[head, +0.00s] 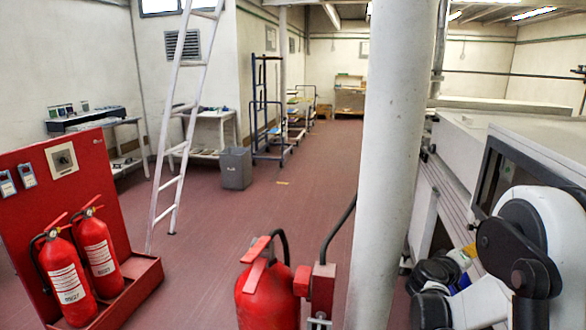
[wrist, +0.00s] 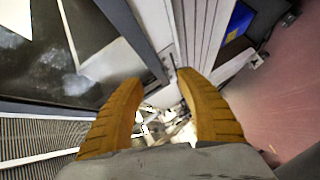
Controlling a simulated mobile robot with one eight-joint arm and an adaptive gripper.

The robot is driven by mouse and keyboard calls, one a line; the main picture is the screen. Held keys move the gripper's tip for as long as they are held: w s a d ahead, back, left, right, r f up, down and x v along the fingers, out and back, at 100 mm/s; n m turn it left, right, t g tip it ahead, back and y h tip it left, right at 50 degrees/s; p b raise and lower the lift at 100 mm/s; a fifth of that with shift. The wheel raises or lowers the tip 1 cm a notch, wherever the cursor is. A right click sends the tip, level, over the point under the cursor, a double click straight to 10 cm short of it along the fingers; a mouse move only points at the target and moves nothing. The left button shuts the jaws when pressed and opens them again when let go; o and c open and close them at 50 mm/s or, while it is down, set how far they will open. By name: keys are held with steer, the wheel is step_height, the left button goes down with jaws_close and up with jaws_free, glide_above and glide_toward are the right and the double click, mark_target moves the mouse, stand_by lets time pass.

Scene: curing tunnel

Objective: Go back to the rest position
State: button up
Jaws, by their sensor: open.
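My gripper (wrist: 160,95) shows in the wrist view as two ribbed orange-brown fingers. They stand apart with nothing held between them. Part of my arm, white and black, shows at the right of the head view, beside the grey machine (head: 450,175). The gripper's fingers cannot be made out in the head view. In the wrist view the fingers lie in front of metal rails and panels, with a dark glass-like panel (wrist: 60,75) at the left.
A white column (head: 390,170) stands just left of the machine. Red fire extinguishers (head: 265,295) stand in front and at the left by a red panel (head: 70,170). A ladder (head: 180,130) and a grey bin (head: 235,168) stand beyond. The red floor (head: 300,200) between is mostly clear.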

steer(key=s+a+r+m+y, duration=0.1)
steer(key=s+a+r+y, duration=0.2)
steer(key=s+a, duration=0.35)
steer(key=s+a+r+m+y, duration=0.1)
steer(key=s+a+r+y, duration=0.15)
steer(key=s+a, duration=0.35)
steer(key=s+a+f+g+y, duration=0.1)
steer(key=s+a+f+y, duration=0.2)
steer(key=s+a, duration=1.4)
steer(key=a+y, duration=0.1)
steer(key=y, duration=0.3)
steer(key=shift+a+f+g+y, duration=0.3)
steer(key=shift+a+y, duration=0.05)
stand_by(3.3)
